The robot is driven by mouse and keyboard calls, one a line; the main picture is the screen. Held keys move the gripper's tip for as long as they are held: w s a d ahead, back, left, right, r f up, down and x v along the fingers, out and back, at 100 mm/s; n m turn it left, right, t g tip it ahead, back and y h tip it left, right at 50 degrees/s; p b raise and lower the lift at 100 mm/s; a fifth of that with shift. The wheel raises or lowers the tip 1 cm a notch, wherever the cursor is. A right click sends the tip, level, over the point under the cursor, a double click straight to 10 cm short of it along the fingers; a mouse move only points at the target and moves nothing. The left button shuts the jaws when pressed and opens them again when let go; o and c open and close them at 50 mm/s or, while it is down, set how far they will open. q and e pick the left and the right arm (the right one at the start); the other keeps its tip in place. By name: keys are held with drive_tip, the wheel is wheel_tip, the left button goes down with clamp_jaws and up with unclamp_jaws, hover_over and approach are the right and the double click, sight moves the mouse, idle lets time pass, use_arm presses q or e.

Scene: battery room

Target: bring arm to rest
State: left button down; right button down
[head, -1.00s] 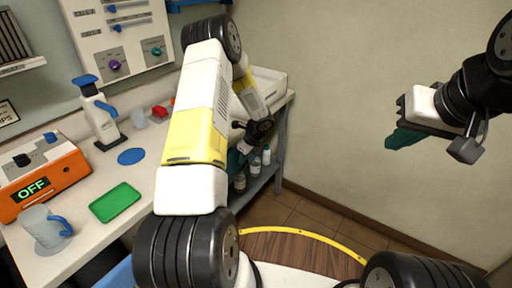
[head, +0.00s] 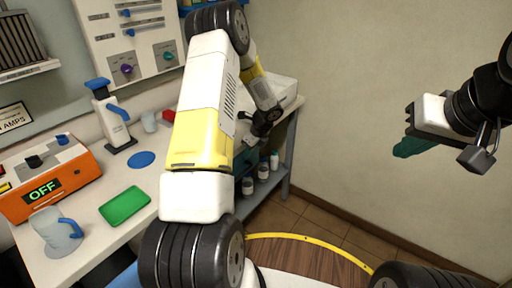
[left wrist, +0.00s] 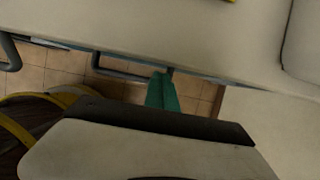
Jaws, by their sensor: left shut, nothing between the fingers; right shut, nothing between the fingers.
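My left arm, white and yellow, bends up and over in the head view. Its gripper (head: 243,159) is low at the bench's right end, partly hidden behind my arm. Its teal fingers are shut and empty; in the left wrist view (left wrist: 162,92) they show together, close to a pale bench edge with floor tiles below. My right gripper (head: 410,147) hangs at the right of the head view, in front of the bare wall. Its teal fingers are shut and hold nothing.
Bottles (head: 262,167) stand on a lower shelf. Space before the right wall is free.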

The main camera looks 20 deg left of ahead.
use_arm(q)
drive_tip(key=s+d+r+n+h, duration=0.1)
drive_tip(key=s+r+n, duration=0.25)
drive_tip(key=r, duration=0.45)
drive_tip(key=s+d+r+n+t, duration=0.1)
drive_tip(key=s+d+r+n, duration=0.2)
drive_tip(key=r, duration=0.5)
drive_tip(key=s+r+n+h, duration=0.1)
drive_tip(key=s+r+n, duration=0.2)
drive_tip(key=s+r, duration=0.35)
drive_tip(key=s+d+r+n+t+h, duration=0.1)
drive_tip(key=s+d+r+n+h, duration=0.1)
drive_tip(key=s+r+n, duration=0.3)
drive_tip(key=s+d+r+n+t+h, duration=0.2)
drive_tip(key=s+d+r+n, duration=0.3)
drive_tip(key=s, duration=0.7)
drive_tip(key=shift+s+d+r+n+t, duration=0.3)
drive_tip(key=shift+s+r+n, duration=0.1)
drive_tip(key=shift+r+n, duration=0.35)
drive_tip(key=shift+f, duration=0.1)
